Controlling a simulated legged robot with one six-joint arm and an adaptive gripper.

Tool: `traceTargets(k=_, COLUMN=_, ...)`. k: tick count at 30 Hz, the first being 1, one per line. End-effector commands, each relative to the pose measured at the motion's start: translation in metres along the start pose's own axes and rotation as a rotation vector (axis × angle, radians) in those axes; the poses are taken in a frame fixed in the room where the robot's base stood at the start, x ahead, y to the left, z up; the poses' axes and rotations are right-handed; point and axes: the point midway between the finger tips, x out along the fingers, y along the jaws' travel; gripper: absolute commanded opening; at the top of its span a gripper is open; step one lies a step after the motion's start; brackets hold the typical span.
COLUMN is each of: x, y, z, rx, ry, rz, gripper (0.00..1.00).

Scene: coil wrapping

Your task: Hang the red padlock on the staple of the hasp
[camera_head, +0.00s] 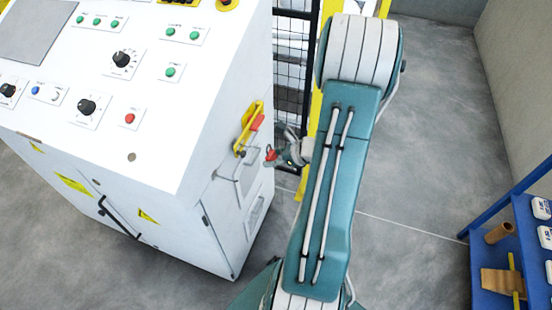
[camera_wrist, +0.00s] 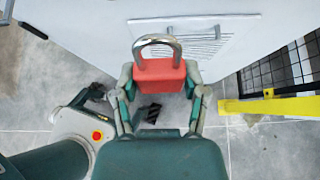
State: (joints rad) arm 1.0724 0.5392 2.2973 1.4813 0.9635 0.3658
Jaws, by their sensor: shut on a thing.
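The red padlock (camera_wrist: 160,72) is held upright between the two fingers of my gripper (camera_wrist: 161,82) in the wrist view, with its grey metal shackle pointing up, away from my palm. The padlock also shows as a small red patch (camera_head: 270,154) in the head view, at the tip of my gripper (camera_head: 277,155), close to the side wall of the white cabinet. A yellow fitting (camera_head: 240,144) with a red part is mounted on that wall, just above and left of my gripper; it may be the hasp. I cannot make out a staple. Padlock and fitting look apart.
The white control cabinet (camera_head: 180,160) fills the left, with knobs and buttons on top. A black mesh fence (camera_head: 289,75) and yellow post stand behind my arm. A blue shelf (camera_head: 500,225) with small items stands at right. Open grey floor lies between.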

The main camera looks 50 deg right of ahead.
Motion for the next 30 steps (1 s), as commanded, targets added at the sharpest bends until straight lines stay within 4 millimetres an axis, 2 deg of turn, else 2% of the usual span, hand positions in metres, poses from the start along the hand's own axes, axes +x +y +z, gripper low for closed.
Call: traceTargets(k=30, x=0.046, y=0.002, z=0.027, rx=-0.001, ry=-0.001, rz=0.002, gripper=0.01)
